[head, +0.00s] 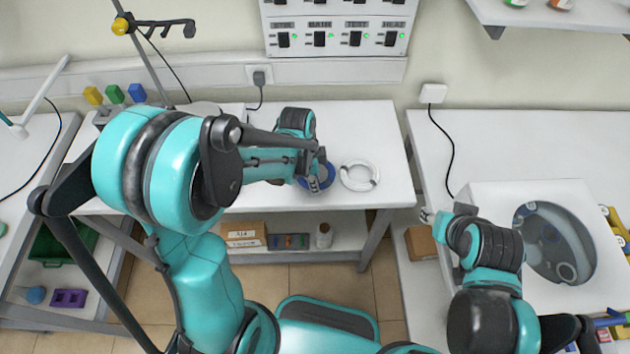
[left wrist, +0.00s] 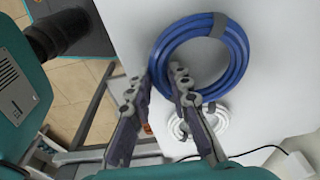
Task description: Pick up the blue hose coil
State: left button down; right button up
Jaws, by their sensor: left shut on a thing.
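The blue hose coil (head: 329,182) lies on the white table, partly hidden by my left gripper in the head view. In the left wrist view the blue coil (left wrist: 238,50) shows large, with a grey band at its top right. My left gripper (head: 313,180) is at the coil's left side. In the left wrist view my left gripper (left wrist: 160,82) has one finger outside the ring and one inside, shut on the tube. My right gripper (head: 428,216) is at the right, beside the white machine; its fingers are too small to judge.
A white hose coil (head: 359,176) lies just right of the blue one. The white table (head: 385,125) is clear at its right. A shelf below holds a cardboard box (head: 243,233) and a bottle (head: 323,236). A white machine with a round opening (head: 500,200) stands at the right.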

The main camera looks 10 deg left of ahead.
pick_arm(q)
notch_tip(320, 180, up, 3)
jog(key=shift+r+p, duration=0.15)
jog(key=shift+p, duration=0.4)
jog(key=s+d+r+p, duration=0.2)
jog(key=s+d+r, duration=0.4)
jog(key=d, duration=0.4)
jog(key=shift+r+p, duration=0.3)
jog(key=shift+r, duration=0.1)
